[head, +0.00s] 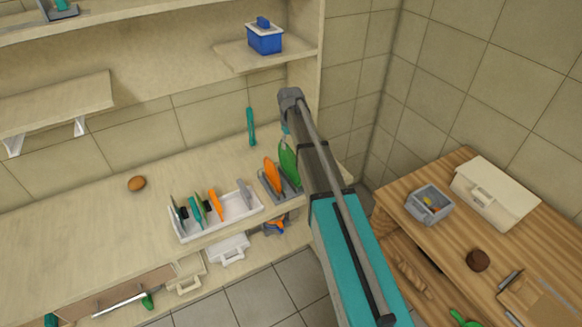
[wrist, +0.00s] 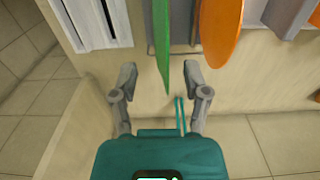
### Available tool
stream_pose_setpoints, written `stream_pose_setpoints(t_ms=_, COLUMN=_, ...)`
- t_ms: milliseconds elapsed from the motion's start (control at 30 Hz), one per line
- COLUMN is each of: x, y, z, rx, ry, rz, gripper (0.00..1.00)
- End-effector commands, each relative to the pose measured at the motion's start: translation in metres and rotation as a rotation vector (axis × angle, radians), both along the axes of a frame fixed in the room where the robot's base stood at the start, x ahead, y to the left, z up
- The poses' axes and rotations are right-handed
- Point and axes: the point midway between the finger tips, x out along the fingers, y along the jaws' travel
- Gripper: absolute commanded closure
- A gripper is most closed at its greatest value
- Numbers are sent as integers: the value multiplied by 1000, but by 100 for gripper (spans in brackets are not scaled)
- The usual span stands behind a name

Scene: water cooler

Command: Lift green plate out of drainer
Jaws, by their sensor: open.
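The green plate (head: 288,162) stands on edge in the grey drainer (head: 292,194), beside an orange plate (head: 271,175). In the wrist view the green plate (wrist: 163,45) shows edge-on as a narrow strip. My gripper (wrist: 161,76) is open, with one finger on each side of the plate's tapering end. Gaps show between the fingers and the plate; I see no contact. In the head view my arm hides most of the gripper and part of the drainer.
A white tray (head: 232,212) with several upright utensils stands left of the drainer. A brown round item (head: 137,183) lies on the counter. A shelf with a blue box (head: 264,40) is above. A teal stick (head: 250,127) stands by the wall. The wooden table (head: 455,240) is at right.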

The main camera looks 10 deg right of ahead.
Motion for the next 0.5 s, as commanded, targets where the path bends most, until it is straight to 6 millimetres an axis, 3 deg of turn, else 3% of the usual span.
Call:
stream_pose_setpoints(t_ms=200, x=-1, y=1, z=-22, rx=0, ry=0, rz=0, gripper=40)
stream_pose_setpoints(t_ms=500, x=-1, y=1, z=-34, rx=0, ry=0, rz=0, gripper=40)
